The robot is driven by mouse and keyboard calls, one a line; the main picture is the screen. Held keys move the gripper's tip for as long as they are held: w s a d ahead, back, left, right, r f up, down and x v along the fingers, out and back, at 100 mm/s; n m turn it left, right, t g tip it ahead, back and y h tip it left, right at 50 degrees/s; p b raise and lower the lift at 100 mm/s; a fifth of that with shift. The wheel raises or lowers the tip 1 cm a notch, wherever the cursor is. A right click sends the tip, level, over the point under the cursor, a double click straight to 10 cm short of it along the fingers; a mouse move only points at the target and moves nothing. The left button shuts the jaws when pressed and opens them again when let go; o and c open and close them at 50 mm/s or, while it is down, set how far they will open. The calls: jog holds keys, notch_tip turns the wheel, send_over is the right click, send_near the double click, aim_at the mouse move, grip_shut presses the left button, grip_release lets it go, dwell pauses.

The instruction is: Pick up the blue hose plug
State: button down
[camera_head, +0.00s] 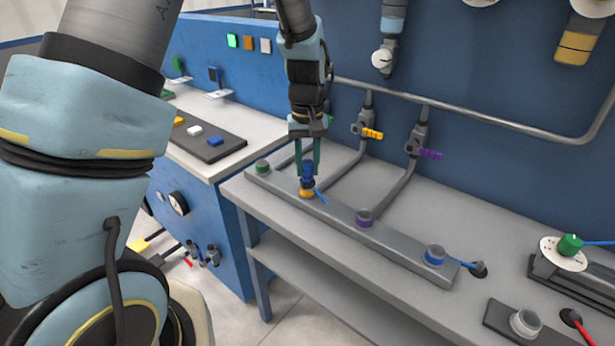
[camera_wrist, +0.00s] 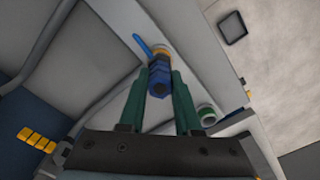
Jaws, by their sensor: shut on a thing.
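The blue hose plug (camera_head: 308,172) is upright at the yellow-ringed socket (camera_head: 306,192) on the grey manifold bar (camera_head: 400,248). A short piece of blue hose sticks out beside it. My gripper (camera_head: 307,165) reaches down from above with its green fingers on either side of the plug, shut on it. In the wrist view the blue plug (camera_wrist: 159,76) sits between the two fingertips (camera_wrist: 160,85), with the yellow ring partly hidden behind it. I cannot tell whether the plug is seated in the socket or just above it.
The bar also carries green (camera_head: 263,166), purple (camera_head: 364,217) and blue (camera_head: 434,254) ringed sockets. Pipes with yellow (camera_head: 372,133) and purple (camera_head: 430,154) valve handles rise behind it. A dial with a green plug (camera_head: 570,244) stands at the right. The bench front is clear.

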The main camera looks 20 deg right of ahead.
jog(key=shift+r, duration=0.1)
dwell(0.3)
notch_tip(320, 180, up, 10)
jog(key=shift+f+b, duration=0.1)
jog(key=shift+b, duration=0.85)
notch_tip(320, 180, up, 8)
jog(key=p, duration=0.7)
